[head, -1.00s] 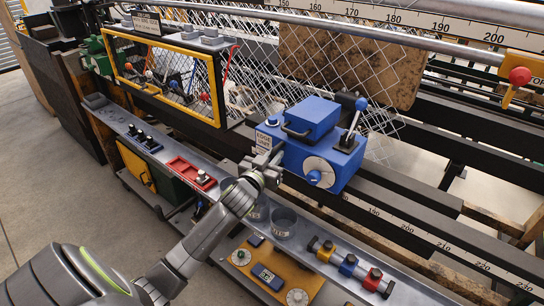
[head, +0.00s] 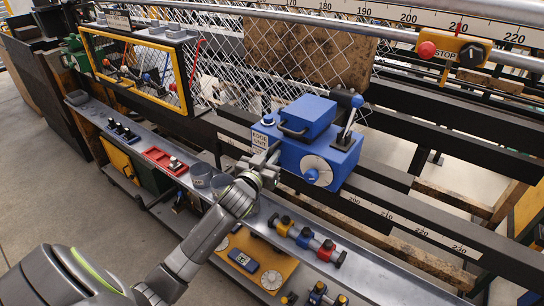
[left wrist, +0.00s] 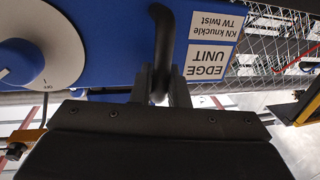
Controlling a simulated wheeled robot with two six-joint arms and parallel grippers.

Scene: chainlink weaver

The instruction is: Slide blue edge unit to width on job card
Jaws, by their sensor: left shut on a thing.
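The blue edge unit (head: 306,116) sits on the dark rail beside the wire mesh, a little right of centre in the head view. It has a white dial and an upright lever with a blue knob. Its "EDGE UNIT" label (left wrist: 212,50) shows upside down in the left wrist view. My left gripper (head: 268,163) is at the unit's left side, shut on its black handle (left wrist: 162,40). The rail scale (head: 420,232) reads about 200 to 230 to the right of the unit. My right gripper is not in view. I cannot make out a job card.
A yellow-framed guard (head: 130,62) stands at left. A shelf in front holds cups, a red tray (head: 166,161) and coloured clamps (head: 306,240). The rail right of the unit looks clear.

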